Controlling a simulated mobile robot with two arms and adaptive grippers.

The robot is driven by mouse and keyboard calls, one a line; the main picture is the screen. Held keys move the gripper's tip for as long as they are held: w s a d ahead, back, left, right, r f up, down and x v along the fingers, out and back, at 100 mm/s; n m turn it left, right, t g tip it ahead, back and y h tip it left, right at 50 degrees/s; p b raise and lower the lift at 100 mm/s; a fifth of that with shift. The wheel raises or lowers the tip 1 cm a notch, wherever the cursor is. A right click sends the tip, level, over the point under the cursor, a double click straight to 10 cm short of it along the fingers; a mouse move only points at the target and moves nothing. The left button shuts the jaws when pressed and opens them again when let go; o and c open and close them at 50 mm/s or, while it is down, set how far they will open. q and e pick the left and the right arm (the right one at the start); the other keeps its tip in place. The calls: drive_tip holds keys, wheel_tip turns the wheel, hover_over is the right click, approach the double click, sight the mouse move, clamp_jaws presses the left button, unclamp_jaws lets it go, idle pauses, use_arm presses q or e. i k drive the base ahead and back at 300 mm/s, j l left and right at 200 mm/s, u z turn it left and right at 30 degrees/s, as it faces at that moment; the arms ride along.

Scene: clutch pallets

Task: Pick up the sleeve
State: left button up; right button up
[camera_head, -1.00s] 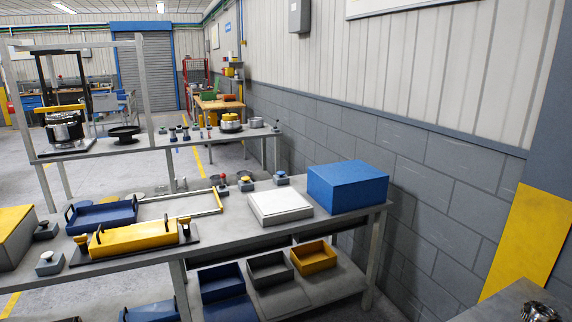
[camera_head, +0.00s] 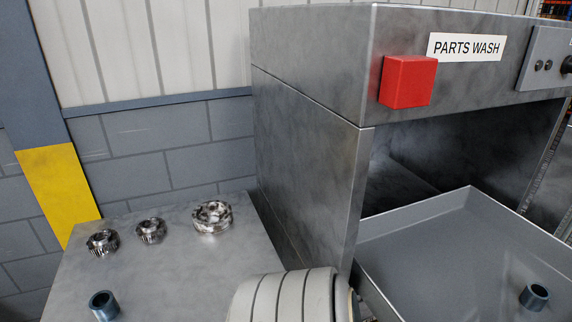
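A short dark blue hollow cylinder (camera_head: 103,305), which looks like a sleeve, stands upright on the left table near the bottom edge of the view. A similar dark blue hollow piece (camera_head: 534,296) sits in the grey tray (camera_head: 440,225) of the parts wash station at the lower right. I cannot tell from the picture which of the two is the sleeve. A pale grey, banded arm link of mine shows at the bottom centre, between table and tray. The fingers of both my grippers are out of sight.
The metal table (camera_head: 170,270) also holds two small dark gears (camera_head: 150,231) and a larger shiny toothed ring (camera_head: 212,217) toward the back. The parts wash cabinet (camera_head: 300,150), with a red box (camera_head: 408,81) on it, rises beside the table. The table's middle is clear.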

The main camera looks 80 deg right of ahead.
sight(535, 296)
drive_tip(key=z, duration=4.4)
